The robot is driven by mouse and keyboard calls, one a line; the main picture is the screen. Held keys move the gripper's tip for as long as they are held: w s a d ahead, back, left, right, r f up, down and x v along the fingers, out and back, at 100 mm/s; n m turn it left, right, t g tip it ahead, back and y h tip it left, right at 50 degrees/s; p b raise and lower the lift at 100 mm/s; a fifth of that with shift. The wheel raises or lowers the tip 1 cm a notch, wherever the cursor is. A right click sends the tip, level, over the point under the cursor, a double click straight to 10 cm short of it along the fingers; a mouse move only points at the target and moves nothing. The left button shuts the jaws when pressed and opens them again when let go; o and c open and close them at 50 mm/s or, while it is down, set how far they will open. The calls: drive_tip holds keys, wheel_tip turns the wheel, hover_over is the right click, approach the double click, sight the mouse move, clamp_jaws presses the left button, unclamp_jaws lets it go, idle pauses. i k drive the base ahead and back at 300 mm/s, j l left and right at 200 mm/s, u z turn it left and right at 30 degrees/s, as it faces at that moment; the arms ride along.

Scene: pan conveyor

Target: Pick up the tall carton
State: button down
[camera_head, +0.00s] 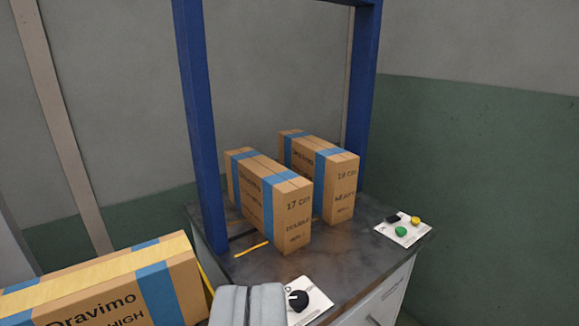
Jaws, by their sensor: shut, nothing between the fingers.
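Two brown cartons with blue bands stand upright on a dark worktop. The left one (293,215) is marked 17 cm and the right one (342,188) is marked 18 cm. A third, larger-looking carton (115,300) lies close at the lower left, marked Dravimo and HIGH, with a yellow strip on top; it is cut off by the picture edges. I cannot tell for sure which is the tall carton. My gripper (248,306) shows at the bottom, its two grey fingers together and empty, right of the near carton and short of the two standing ones.
A blue frame (197,120) rises around the worktop (290,262). A panel with a black knob (298,300) lies near my gripper. Another panel with green and yellow buttons (402,231) is at the right. A yellow strip (250,249) lies on the worktop.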

sight(332, 170)
drive_tip(key=i+l+z, duration=0.1)
drive_tip(key=i+l, duration=1.05)
